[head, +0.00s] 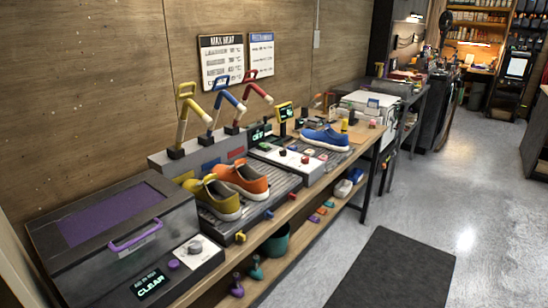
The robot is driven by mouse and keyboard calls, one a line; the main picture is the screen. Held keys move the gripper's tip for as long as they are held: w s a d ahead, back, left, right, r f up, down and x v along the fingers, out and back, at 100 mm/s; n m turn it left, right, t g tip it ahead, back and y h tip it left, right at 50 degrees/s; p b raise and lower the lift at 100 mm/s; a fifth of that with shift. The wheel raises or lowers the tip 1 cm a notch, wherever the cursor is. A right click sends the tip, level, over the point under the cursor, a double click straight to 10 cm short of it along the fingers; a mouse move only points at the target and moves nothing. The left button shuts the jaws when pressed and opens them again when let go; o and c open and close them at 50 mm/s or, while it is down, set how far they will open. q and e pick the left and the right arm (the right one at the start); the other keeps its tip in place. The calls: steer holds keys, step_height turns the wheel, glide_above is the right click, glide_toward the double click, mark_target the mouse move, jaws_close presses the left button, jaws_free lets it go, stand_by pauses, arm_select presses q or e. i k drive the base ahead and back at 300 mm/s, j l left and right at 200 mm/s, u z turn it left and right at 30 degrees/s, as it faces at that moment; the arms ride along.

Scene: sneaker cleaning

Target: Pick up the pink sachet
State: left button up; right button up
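I cannot pick out a pink sachet for certain in the head view. Neither of my grippers is in view.
A long wooden bench (318,187) runs along the wall. It bears a dark box with a purple handle (135,236), a yellow shoe (213,197), an orange shoe (243,178) and a blue shoe (325,138). A dark mat (395,270) lies on open floor.

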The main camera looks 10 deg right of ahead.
mark_target(323, 158)
steer(key=i+l+u, duration=0.15)
steer(key=l+u, duration=0.25)
steer(key=i+l+u, duration=0.1)
steer(key=l+u, duration=0.8)
steer(key=l, duration=0.55)
steer(key=l+u, duration=0.15)
steer(key=l, duration=0.5)
steer(key=l+u, duration=0.1)
steer(key=l, duration=0.55)
steer(key=k+l+u, duration=0.15)
steer(key=l, duration=0.5)
steer(key=l+u, duration=0.1)
steer(key=l, duration=0.5)
steer(key=k+l, duration=0.1)
steer(key=l, duration=0.4)
steer(key=k+l, duration=0.1)
steer(key=l, duration=0.35)
